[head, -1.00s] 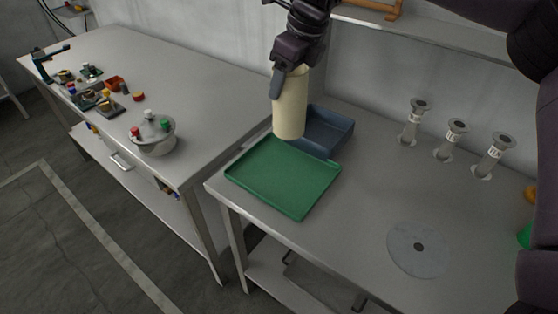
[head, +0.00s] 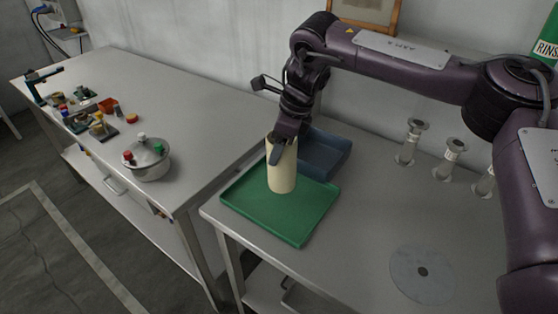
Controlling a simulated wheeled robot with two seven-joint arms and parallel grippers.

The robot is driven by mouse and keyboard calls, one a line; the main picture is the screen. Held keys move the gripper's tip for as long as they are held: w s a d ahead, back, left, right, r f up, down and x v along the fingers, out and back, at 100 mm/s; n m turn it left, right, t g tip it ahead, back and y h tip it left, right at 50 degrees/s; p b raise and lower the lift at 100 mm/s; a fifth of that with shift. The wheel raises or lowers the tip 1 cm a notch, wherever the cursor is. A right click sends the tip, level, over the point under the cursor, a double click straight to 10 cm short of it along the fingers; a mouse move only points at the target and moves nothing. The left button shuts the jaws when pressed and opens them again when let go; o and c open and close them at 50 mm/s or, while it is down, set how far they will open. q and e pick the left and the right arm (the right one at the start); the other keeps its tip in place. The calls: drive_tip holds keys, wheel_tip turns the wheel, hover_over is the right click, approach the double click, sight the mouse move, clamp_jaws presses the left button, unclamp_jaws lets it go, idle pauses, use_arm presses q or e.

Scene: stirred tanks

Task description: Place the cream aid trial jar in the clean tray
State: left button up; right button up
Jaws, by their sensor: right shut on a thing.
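The cream jar (head: 282,172) is a tall, plain cylinder, held upright. My right gripper (head: 281,148) is shut on its upper part, one finger showing on the near side. The jar's bottom is over the green tray (head: 262,217), towards its back edge; I cannot tell whether it touches the tray floor. A dark blue tray (head: 332,158) lies right behind the green one, partly hidden by the jar and gripper. Neither tray shows a readable label. My left gripper is not in view.
Several grey flanged pieces (head: 411,141) stand at the back right of the bench. A flat grey disc (head: 421,274) lies at the front right. Bare bench lies between trays and disc.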

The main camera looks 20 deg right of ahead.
wheel_tip(320, 180, down, 5)
drive_tip(key=shift+f+p, duration=0.15)
drive_tip(key=shift+p, duration=0.25)
drive_tip(key=o, duration=1.3)
drive_tip(key=shift+f, duration=0.1)
drive_tip(key=b+v, duration=0.1)
drive_tip(key=v, duration=1.1)
drive_tip(key=shift+w+b, duration=0.1)
drive_tip(key=shift+b, duration=0.3)
